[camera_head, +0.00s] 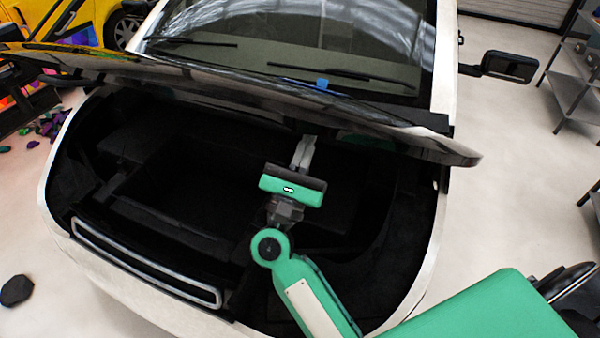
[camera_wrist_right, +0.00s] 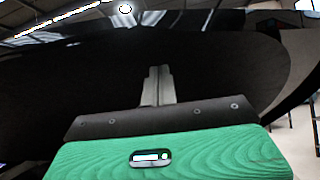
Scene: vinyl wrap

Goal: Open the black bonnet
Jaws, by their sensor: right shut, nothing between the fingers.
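The black bonnet (camera_head: 290,97) of the white car (camera_head: 52,225) is raised, its front edge standing well above the dark engine bay (camera_head: 190,180). My right gripper (camera_head: 303,150) is over the bay, under the bonnet's raised front edge, with its fingers pointing toward the windscreen. The fingers are shut and empty. In the right wrist view the bonnet's dark underside (camera_wrist_right: 220,65) spreads above and behind the shut fingers (camera_wrist_right: 157,85). I cannot tell whether the fingertips touch the bonnet. My left gripper is not clearly seen.
The windscreen (camera_head: 290,45) with wipers is behind the bonnet. A side mirror (camera_head: 508,66) sticks out at the right. Grey shelves (camera_head: 575,90) stand at the far right, and a yellow car (camera_head: 90,20) is at the back left. A dark object (camera_head: 16,290) lies on the floor at left.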

